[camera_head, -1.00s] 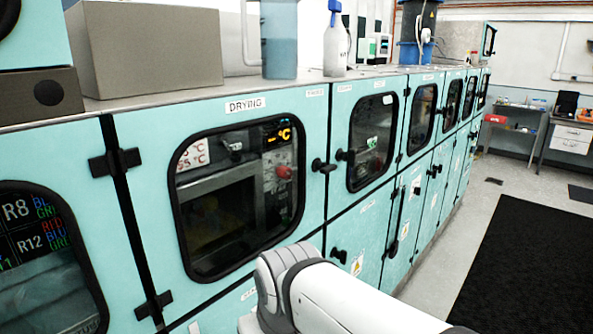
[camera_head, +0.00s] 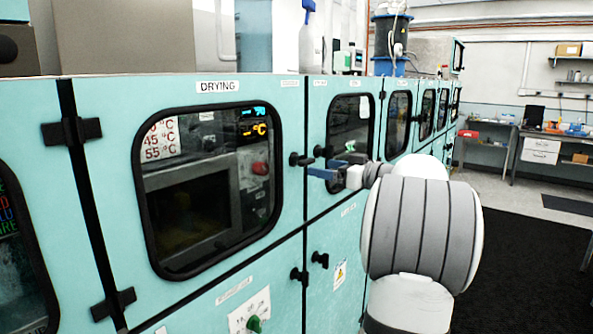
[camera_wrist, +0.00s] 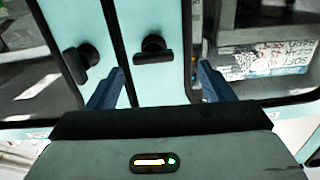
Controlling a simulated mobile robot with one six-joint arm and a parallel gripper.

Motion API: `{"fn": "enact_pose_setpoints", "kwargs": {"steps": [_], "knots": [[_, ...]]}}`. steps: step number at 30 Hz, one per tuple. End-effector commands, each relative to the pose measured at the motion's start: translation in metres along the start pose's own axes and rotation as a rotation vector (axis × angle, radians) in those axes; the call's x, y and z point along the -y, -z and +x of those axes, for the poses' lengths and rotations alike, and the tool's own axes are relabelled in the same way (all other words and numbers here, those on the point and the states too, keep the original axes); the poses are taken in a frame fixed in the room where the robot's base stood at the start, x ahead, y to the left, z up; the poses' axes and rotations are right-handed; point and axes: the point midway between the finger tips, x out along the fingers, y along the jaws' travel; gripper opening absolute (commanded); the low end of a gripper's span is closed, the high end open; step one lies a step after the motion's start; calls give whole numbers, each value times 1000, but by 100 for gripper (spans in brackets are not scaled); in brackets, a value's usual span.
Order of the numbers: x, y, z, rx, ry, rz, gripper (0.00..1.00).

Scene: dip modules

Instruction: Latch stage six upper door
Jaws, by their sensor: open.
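The teal cabinet has an upper door labelled DRYING (camera_head: 120,110) and a narrower upper door (camera_head: 317,105) to its right. Both look flush with the front. Which door is stage six cannot be read. Two black latch knobs flank the seam between them: a left knob (camera_head: 297,159) and a right knob (camera_head: 322,151). My gripper (camera_head: 319,168) is open and empty in front of the seam, near these knobs. In the wrist view, a left knob (camera_wrist: 82,60) is outside the blue fingers and a right knob (camera_wrist: 153,48) appears between my gripper's fingertips (camera_wrist: 160,75), with no visible contact.
A spray bottle (camera_head: 310,45) and boxes stand on the cabinet top. A dark mat (camera_head: 520,250) covers open floor at right, with benches (camera_head: 540,150) behind.

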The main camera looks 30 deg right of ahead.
Motion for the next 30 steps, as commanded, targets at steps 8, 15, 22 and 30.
{"fn": "enact_pose_setpoints", "kwargs": {"steps": [8,15,22,30], "knots": [[-9,6,20,-28,-12,-26,75],[-10,8,57,-27,-13,-26,75],[-10,6,72,-26,-15,-25,75],[-10,5,73,-26,-15,-25,71]]}}
